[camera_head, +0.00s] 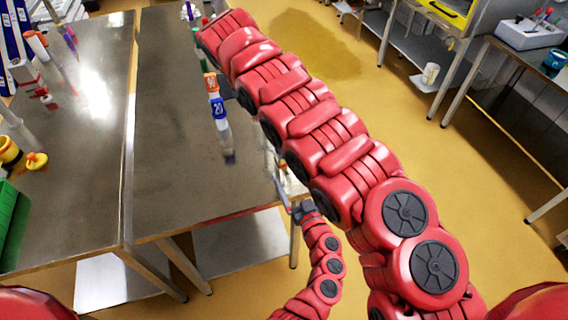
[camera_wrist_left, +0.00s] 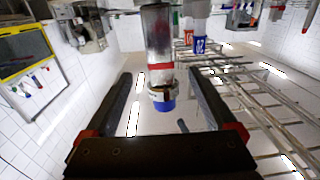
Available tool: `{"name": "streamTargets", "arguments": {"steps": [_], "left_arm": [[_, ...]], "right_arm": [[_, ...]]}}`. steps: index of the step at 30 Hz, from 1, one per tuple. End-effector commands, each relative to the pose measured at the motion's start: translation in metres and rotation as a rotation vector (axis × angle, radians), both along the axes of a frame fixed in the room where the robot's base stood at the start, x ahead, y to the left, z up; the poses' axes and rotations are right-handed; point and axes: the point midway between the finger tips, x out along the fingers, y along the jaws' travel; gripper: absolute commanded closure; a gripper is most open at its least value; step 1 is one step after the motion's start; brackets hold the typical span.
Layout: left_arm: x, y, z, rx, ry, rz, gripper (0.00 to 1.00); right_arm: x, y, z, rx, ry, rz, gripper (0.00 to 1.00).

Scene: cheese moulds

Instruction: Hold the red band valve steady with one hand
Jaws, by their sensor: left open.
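My left gripper (camera_head: 285,192) is at the right end of the near table edge, its jaws apart. In the left wrist view, its two dark fingers (camera_wrist_left: 157,78) stand open on either side of a grey metallic cylinder with a red band (camera_wrist_left: 159,35), which ends in a white ring and a blue tip. The cylinder appears between the fingers, with gaps on both sides; I cannot tell its depth relative to the fingertips. In the head view my large red right arm partly covers this area, so the red band valve is not clear there. My right gripper is not visible.
Tubes with orange and blue labels (camera_head: 217,107) stand on the steel table (camera_head: 165,170). A second steel table (camera_head: 75,210) at left holds a yellow item (camera_head: 12,155) and a green bin (camera_head: 10,225). Open yellow floor (camera_head: 460,170) lies to the right.

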Motion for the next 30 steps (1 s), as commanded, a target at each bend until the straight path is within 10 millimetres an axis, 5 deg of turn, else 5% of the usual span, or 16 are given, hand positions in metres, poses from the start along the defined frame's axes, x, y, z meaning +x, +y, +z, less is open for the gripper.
{"name": "streamTargets", "arguments": {"steps": [12, 26, 30], "left_arm": [[0.074, 0.026, 0.001, 0.002, -0.002, -0.002, 0.10], [0.086, 0.033, -0.001, 0.000, 0.000, 0.001, 0.10], [0.086, 0.033, -0.001, 0.001, 0.000, 0.001, 0.33]], "right_arm": [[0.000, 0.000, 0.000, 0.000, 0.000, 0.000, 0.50], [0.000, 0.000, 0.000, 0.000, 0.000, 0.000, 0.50], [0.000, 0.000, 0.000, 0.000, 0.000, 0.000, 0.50]]}}
